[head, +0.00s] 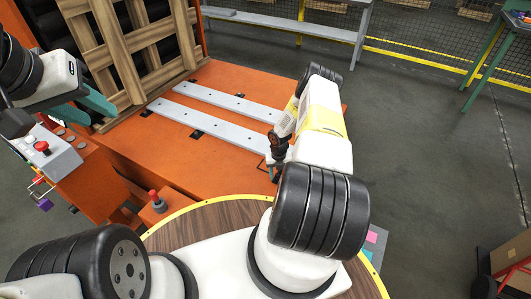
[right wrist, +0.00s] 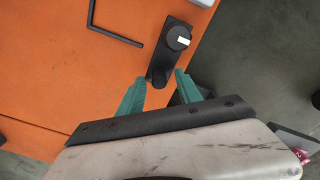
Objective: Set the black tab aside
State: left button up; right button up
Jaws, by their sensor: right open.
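A black tab (right wrist: 159,68) with a round knob (right wrist: 178,38) bearing a white mark lies on the orange table in the right wrist view. My right gripper (right wrist: 160,80) is open, its teal fingertips on either side of the tab's near end. I cannot tell if they touch it. In the head view the right gripper (head: 275,172) is at the table's right part, mostly hidden by my arm. Other small black tabs (head: 196,134) show along the steel strips (head: 206,124). My left gripper (head: 92,108) is at the left, its teal fingers apart, nothing visible between them.
A black hex key (right wrist: 116,24) lies left of the tab on the orange table (head: 225,165). A wooden pallet (head: 130,45) leans at the back left. A control box with a red button (head: 42,147) stands at the left. The table's front middle is clear.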

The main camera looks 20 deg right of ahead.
aim_at(278, 174)
notch_tip(278, 174, up, 6)
jog(key=shift+r, duration=0.25)
dwell(0.4)
